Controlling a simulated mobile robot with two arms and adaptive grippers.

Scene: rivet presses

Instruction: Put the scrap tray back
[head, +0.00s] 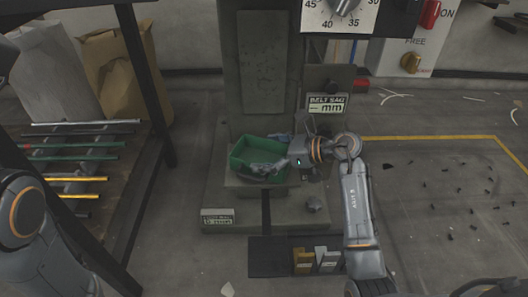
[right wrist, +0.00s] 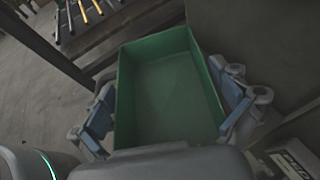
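The scrap tray (head: 240,157) is a green, open-topped box in front of the grey press column, over the press base. It looks empty in the right wrist view (right wrist: 165,95). My right gripper (head: 283,148) reaches in from the right, with one finger along the tray's near side and the other beyond its far side. In the right wrist view its blue-padded fingers (right wrist: 168,105) lie along opposite walls. Whether the pads press on them is unclear, and my palm hides the tray's near end. My left arm is at the left edge, but its gripper is out of view.
The press column (head: 262,65) rises directly behind the tray, with a dial (head: 340,14) at top right. A "BELT SAG mm" sign (head: 327,104) stands right of it. A dark rack with coloured rods (head: 75,157) is at left. A dark mat (head: 268,262) with small blocks lies in front.

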